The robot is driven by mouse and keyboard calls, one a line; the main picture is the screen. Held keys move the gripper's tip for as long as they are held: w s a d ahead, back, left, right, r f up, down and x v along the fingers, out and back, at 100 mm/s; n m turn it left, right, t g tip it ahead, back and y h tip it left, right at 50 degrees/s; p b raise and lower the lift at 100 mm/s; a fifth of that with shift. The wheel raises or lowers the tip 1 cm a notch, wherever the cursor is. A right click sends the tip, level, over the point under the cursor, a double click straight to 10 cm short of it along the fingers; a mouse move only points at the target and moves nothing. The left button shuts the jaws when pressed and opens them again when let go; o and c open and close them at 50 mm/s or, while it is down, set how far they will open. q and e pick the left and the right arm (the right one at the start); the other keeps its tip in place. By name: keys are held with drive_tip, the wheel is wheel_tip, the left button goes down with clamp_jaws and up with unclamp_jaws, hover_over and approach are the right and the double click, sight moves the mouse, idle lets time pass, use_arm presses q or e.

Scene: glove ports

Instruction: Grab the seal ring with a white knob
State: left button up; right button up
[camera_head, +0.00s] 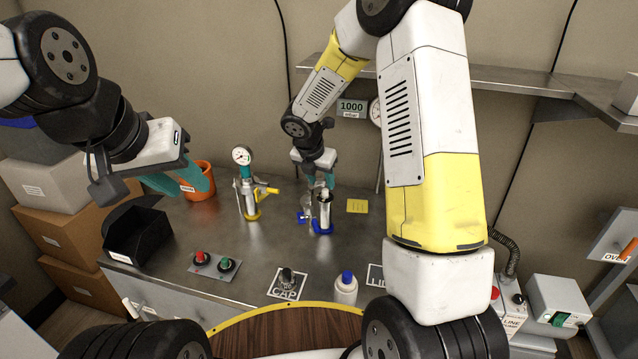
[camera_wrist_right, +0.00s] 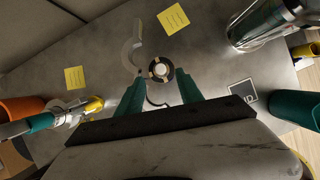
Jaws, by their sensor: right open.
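In the right wrist view, a small dark ring with a white knob (camera_wrist_right: 158,70) in its middle sits between the fingertips of my right gripper (camera_wrist_right: 158,82). The two teal fingers stand apart on either side of it. I cannot tell whether they touch it. In the head view, my right gripper (camera_head: 322,178) points down over a steel cylinder with a blue base (camera_head: 325,212); the ring cannot be made out clearly there. My left gripper (camera_head: 182,183) is raised at the left, with its teal fingers apart and empty, in front of an orange cup.
A pressure gauge on a yellow-based stand (camera_head: 246,190) is left of my right gripper. A grey open clamp (camera_wrist_right: 132,48) lies beside the ring. A black bin (camera_head: 137,232), red and green buttons (camera_head: 213,262) and a blue-capped bottle (camera_head: 346,288) are on the bench.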

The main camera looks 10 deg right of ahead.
sight(325, 190)
drive_tip(key=x, duration=0.5)
drive_tip(key=shift+w+d, duration=0.1)
clamp_jaws()
